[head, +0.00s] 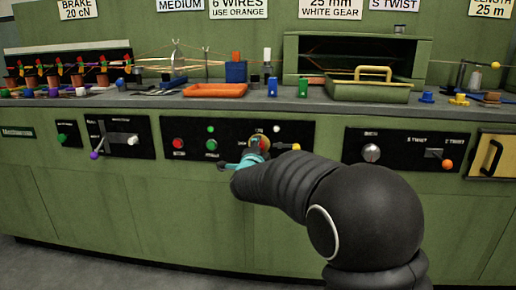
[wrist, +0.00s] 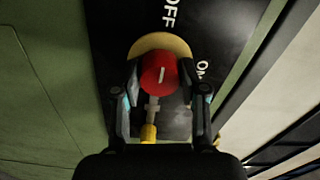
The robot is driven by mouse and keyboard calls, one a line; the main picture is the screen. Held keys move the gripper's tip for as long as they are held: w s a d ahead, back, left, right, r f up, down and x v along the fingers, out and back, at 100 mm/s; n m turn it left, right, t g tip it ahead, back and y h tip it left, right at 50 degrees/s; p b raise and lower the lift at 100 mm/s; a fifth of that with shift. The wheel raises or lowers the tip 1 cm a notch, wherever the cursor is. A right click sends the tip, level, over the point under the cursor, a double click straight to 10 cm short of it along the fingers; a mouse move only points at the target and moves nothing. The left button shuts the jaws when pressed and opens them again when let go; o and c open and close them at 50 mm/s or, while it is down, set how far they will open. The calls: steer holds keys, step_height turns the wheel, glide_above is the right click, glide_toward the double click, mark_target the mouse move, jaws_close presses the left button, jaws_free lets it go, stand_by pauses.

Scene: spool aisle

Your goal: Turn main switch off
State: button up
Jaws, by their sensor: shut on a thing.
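The main switch is a red knob (wrist: 160,72) on a yellow disc (wrist: 160,43), set in a black panel (wrist: 225,25). A short white line on the knob stands nearly upright in the wrist view. The OFF label (wrist: 170,14) is above the knob and the ON label (wrist: 203,70) is to its right. My gripper (wrist: 164,90) is shut on the knob, one finger at each side. In the head view my gripper (head: 258,158) is at the panel and partly hides the yellow disc (head: 259,139).
A grey-and-yellow part (wrist: 149,132) lies between my fingers below the knob. Red (head: 178,143) and green (head: 211,144) buttons are left of the switch. A round knob (head: 371,153) is on the right panel. A bench top (head: 320,104) with trays overhangs above; the floor in front is clear.

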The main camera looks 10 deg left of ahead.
stand_by(0.4)
steer(key=o, duration=1.1)
steer(key=shift+o, duration=0.2)
steer(key=shift+s, duration=0.1)
steer(key=s, duration=1.1)
steer(key=shift+s, duration=0.4)
steer(key=shift+f, duration=0.1)
